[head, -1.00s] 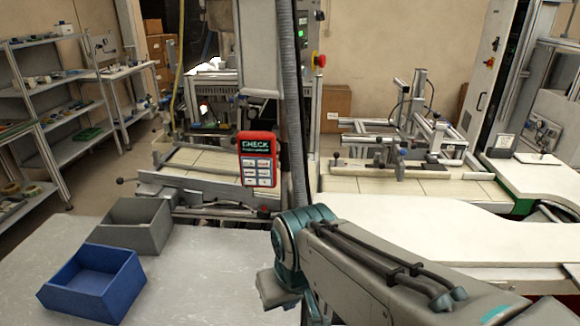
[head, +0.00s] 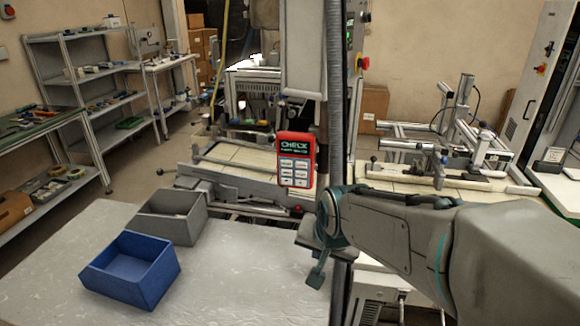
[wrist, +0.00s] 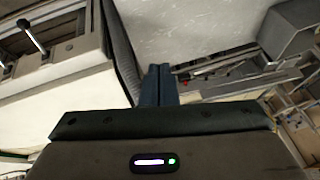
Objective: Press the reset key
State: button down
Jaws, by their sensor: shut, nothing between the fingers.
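A red handheld-style panel (head: 296,160) marked "CHECK" stands upright in the middle of the head view, with a dark display on top and several pale keys (head: 294,170) below. The key labels are too small to read, so I cannot tell which is the reset key. My gripper (head: 316,278) is below and slightly right of the panel, apart from it, over the table's right edge. In the wrist view my gripper's fingers (wrist: 158,84) are together with nothing between them. The panel is not recognisable in the wrist view.
A blue bin (head: 130,268) and a grey bin (head: 172,216) stand on the pale table (head: 230,290), left of my arm. A grey vertical post with a ribbed hose (head: 338,90) rises just right of the panel. The table's front middle is clear.

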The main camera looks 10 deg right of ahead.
aim_at(301, 174)
jog(key=w+a+m+t+p, duration=0.1)
jog(key=w+m+t, duration=0.3)
jog(key=w+m, duration=0.5)
jog(key=shift+w+a+r+m+p, duration=0.25)
jog(key=shift+w+a+m+p, duration=0.15)
jog(key=shift+w, duration=3.9)
jog(key=shift+d, duration=0.1)
jog(key=w+d+b, duration=0.3)
jog(key=w+b, duration=0.2)
jog(key=w, duration=0.3)
jog(key=shift+d+b, duration=0.15)
jog(key=shift+b, duration=0.15)
jog(key=shift+w, duration=0.1)
jog(key=shift+w+d, duration=0.15)
jog(key=shift+w, duration=0.15)
